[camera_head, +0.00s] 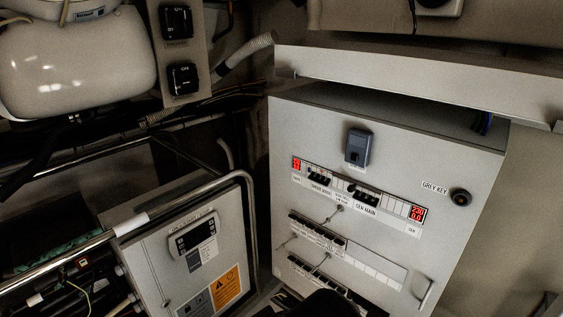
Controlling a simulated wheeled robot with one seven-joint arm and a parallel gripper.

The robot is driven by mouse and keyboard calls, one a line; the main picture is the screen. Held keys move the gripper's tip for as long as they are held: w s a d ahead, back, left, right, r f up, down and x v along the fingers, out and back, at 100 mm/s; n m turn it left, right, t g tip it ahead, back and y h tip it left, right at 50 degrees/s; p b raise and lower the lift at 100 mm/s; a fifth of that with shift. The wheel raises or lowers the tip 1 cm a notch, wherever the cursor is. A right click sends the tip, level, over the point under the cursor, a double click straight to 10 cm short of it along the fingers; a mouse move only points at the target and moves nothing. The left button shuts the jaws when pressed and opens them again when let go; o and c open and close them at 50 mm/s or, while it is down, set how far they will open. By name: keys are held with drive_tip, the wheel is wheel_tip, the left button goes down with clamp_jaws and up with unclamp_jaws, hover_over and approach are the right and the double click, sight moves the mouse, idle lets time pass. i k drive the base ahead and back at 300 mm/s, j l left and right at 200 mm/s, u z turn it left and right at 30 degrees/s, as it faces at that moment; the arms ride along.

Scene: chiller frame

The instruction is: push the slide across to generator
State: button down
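The grey electrical panel (386,140) stands right of centre. Its top row has a left group of black breakers (318,180) and a right group (364,195) above the label "GEN MAIN". A thin slide plate (340,190) seems to lie between the two groups; it is too small to tell which side it covers. Red digital displays sit at the row's left end (297,164) and right end (417,214). A dark rounded shape at the bottom edge may be part of my arm. No gripper fingers show.
A blue-grey box (358,148) and a black key switch (461,197) labelled "GREY KEY" stick out of the panel. Lower breaker rows and a handle (424,294) are below. A bent metal rail (205,189) and a smaller control cabinet (190,262) stand left. A ledge (400,80) overhangs the top.

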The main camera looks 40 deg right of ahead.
sight(351, 188)
drive_tip(key=z, duration=1.65)
drive_tip(key=j+u, duration=0.15)
drive_tip(key=u, duration=0.3)
drive_tip(key=j+u, duration=0.2)
drive_tip(key=u, duration=0.2)
drive_tip(key=j+u, duration=0.15)
drive_tip(key=u, duration=0.3)
drive_tip(key=i+j+u, duration=0.1)
drive_tip(key=u, duration=0.3)
